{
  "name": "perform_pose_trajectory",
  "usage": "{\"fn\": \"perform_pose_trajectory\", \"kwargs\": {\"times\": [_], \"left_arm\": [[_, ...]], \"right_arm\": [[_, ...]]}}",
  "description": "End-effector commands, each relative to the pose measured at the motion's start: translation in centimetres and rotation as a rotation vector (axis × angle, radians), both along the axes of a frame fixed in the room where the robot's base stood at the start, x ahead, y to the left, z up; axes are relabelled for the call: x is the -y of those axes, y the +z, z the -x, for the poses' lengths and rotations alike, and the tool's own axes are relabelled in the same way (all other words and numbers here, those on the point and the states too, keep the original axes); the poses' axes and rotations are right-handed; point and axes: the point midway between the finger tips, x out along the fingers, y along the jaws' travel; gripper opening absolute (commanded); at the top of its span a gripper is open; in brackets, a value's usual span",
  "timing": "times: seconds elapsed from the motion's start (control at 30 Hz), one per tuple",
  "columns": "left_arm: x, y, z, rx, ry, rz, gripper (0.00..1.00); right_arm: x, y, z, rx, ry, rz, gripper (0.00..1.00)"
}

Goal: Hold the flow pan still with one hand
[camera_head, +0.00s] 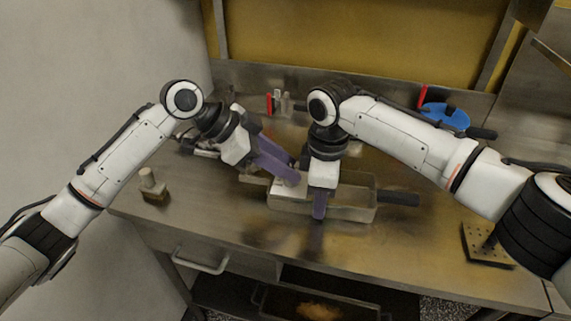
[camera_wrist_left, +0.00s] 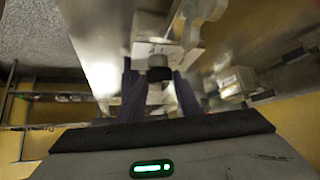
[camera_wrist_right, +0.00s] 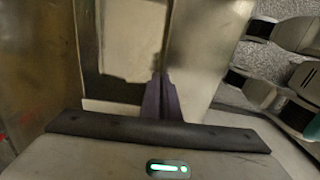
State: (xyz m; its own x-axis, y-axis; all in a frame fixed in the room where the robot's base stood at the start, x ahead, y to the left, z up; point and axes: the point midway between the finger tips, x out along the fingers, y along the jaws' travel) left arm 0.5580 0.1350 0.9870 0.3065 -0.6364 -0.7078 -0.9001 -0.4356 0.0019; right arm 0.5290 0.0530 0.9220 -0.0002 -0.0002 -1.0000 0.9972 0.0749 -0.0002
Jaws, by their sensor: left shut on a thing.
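The flow pan (camera_head: 345,212) is a shallow metal rectangular pan on the steel counter, with a black handle (camera_head: 398,198) at its right end. My right gripper (camera_head: 320,207) points down at the pan's near wall. Its purple fingers are close together on the wall, which also shows in the right wrist view (camera_wrist_right: 168,40). My left gripper (camera_head: 293,176) reaches in from the left over the pan's left end. It is shut on a pale block with a grey, black-ended knob (camera_wrist_left: 158,68); the fingers partly hide this block.
A small knobbed block (camera_head: 153,188) stands at the counter's left. A blue round thing (camera_head: 446,116) and small red and grey items (camera_head: 278,102) are at the back. A perforated plate (camera_head: 485,246) lies at right. The front middle of the counter (camera_head: 270,235) is clear.

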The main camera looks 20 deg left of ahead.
Motion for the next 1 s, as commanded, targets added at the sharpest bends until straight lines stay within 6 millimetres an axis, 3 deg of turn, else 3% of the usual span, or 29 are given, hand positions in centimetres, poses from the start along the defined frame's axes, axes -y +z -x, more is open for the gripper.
{"fn": "perform_pose_trajectory", "kwargs": {"times": [0.5, 1.0], "left_arm": [[-0.23, -0.05, -0.55, -0.002, -0.329, -0.001, 0.09], [-0.28, -0.09, -0.52, 0.0, -0.392, -0.002, 0.09]], "right_arm": [[0.04, 0.06, -0.06, 0.001, 0.0, 0.0, 0.0], [0.07, 0.07, -0.06, 0.001, 0.0, 0.001, 0.0]]}}
